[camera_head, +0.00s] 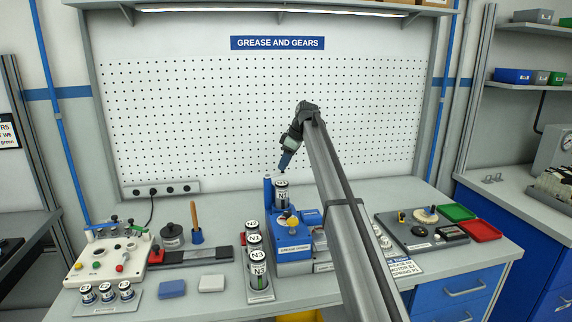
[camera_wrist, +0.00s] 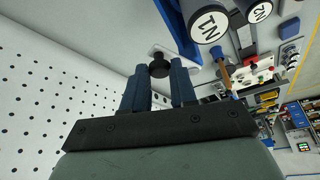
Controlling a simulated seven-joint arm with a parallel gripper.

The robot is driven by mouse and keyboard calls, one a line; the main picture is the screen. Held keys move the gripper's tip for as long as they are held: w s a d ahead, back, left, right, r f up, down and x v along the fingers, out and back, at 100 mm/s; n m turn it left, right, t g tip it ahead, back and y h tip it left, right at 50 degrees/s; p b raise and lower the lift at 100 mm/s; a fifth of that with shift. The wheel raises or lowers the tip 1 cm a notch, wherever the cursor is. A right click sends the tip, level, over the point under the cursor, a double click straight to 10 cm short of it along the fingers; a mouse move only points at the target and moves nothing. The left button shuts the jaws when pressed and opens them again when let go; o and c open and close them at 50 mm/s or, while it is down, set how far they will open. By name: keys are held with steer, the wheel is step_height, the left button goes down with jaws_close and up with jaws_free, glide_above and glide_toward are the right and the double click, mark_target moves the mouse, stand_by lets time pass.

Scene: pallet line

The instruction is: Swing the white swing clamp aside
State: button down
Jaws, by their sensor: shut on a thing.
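My gripper (camera_head: 283,166) points down just above the can on the blue grease station (camera_head: 292,268). In the wrist view my gripper's blue fingers (camera_wrist: 160,72) are shut on a black knob (camera_wrist: 160,66). The knob sits on a white bar, the swing clamp (camera_wrist: 188,54), beside a blue upright post (camera_wrist: 174,22). A white can marked N1 (camera_wrist: 208,24) with a dark rim lies right beside the clamp. In the head view the clamp is too small and too hidden by the fingers and can to make out.
Several labelled cans (camera_head: 255,245) stand in a rack left of the station. A white control board (camera_head: 108,258) stands at the far left. A dark gear tray (camera_head: 420,228) and red tray (camera_head: 480,230) lie right. A pegboard (camera_head: 265,110) rises behind.

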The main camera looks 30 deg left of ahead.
steer(key=shift+w+a+n+g, duration=0.3)
steer(key=shift+a+n+g, duration=0.15)
steer(key=shift+n, duration=0.35)
steer(key=shift+a, duration=0.1)
steer(key=c, duration=0.9)
jaws_free()
steer(key=v, duration=1.4)
steer(key=shift+s, duration=0.1)
steer(key=shift+a, duration=0.1)
